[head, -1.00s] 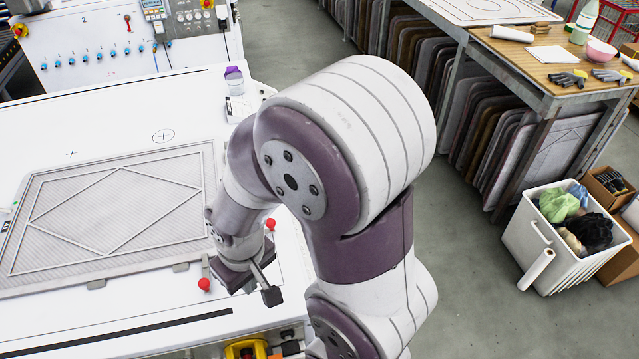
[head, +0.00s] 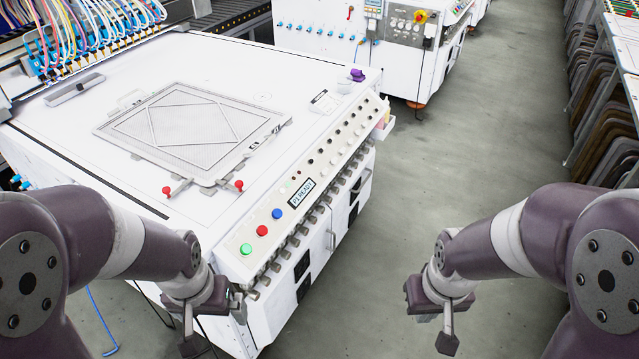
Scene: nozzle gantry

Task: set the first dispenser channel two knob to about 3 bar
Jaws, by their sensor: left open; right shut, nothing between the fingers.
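A white machine (head: 110,92) with a long sloping control panel (head: 352,136) stands left of centre in the head view. Its panel carries rows of small round knobs (head: 337,131), a small display (head: 303,191) and green, red and blue buttons. I cannot tell which knob belongs to the first dispenser's channel two, and no pressure reading is legible. My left gripper (head: 214,324) is open and empty, low in front of the panel's near end. My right gripper (head: 434,322) is shut and empty over the floor to the right, well apart from the machine.
A framed screen (head: 190,122) with two red-knobbed clamps lies on the machine top. Coloured hoses (head: 85,35) rise at the back left. Another white machine (head: 350,45) stands behind, with a row of blue fittings. Racks of boards (head: 590,105) line the right. The aisle floor (head: 450,160) is clear.

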